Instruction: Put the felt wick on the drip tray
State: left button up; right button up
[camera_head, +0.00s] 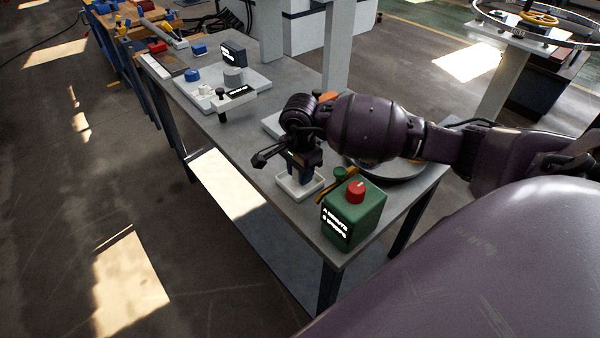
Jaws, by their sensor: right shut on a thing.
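My right gripper (300,170) points down over the small white drip tray (289,193) near the front of the grey bench. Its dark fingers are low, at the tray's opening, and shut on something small. This is most likely the felt wick, but it is almost wholly hidden by the fingers, so its shape and whether it touches the tray cannot be told. My left gripper is out of view.
A green box with a red button (354,213) stands close to the right of the tray, with a thin orange-and-green item (335,181) between them. A round grey plate (405,170) lies behind, partly under my arm. A white tray with parts (250,77) stands farther back. The bench's left edge is near.

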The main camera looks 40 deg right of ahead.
jog(key=shift+f, duration=0.3)
jog(key=shift+f, duration=0.15)
jog(key=o, duration=0.8)
jog(key=shift+o, duration=0.6)
